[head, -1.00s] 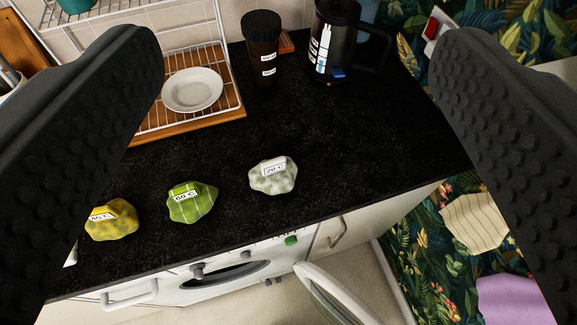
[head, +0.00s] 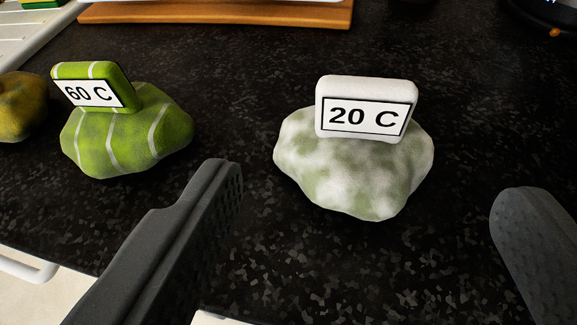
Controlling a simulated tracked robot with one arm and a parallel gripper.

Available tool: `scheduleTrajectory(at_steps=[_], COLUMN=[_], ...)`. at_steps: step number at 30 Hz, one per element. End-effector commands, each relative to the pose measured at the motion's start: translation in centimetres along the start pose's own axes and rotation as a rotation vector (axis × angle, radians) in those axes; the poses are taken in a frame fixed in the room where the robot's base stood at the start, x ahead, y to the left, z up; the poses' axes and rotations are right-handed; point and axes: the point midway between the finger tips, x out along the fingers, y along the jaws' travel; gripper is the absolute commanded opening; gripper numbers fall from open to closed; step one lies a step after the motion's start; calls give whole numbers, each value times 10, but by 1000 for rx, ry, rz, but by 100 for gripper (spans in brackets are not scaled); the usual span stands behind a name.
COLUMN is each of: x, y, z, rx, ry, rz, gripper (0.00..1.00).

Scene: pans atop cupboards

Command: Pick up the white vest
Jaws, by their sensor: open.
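The thing nearest to a white vest is a white lump with green-grey stains (head: 355,175), with a raised block labelled "20 C" on top. It sits on the black speckled counter (head: 270,260), right of the middle in the head view. My gripper (head: 365,200) is open and empty. Its left finger is below and left of the white lump, and its right finger is to the right of it. The fingers appear apart from the lump, with bare counter visible on both sides of it. The right finger is cut off by the frame edge.
A green striped lump labelled "60 C" (head: 125,140) sits to the left, close to my left finger. A yellow lump (head: 18,105) is at the left edge. A wooden board (head: 215,15) lies at the back. The counter's front edge shows at lower left.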

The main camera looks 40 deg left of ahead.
Motion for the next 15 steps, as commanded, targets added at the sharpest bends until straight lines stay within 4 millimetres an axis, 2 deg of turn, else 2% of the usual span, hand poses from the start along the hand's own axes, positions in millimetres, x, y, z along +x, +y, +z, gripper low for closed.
scheduleTrajectory(at_steps=[9, 15], x=[54, 74], y=[0, 1], z=[2, 2], rx=[-2, -1], ry=[-2, -4], rz=[0, 2], gripper=[75, 75])
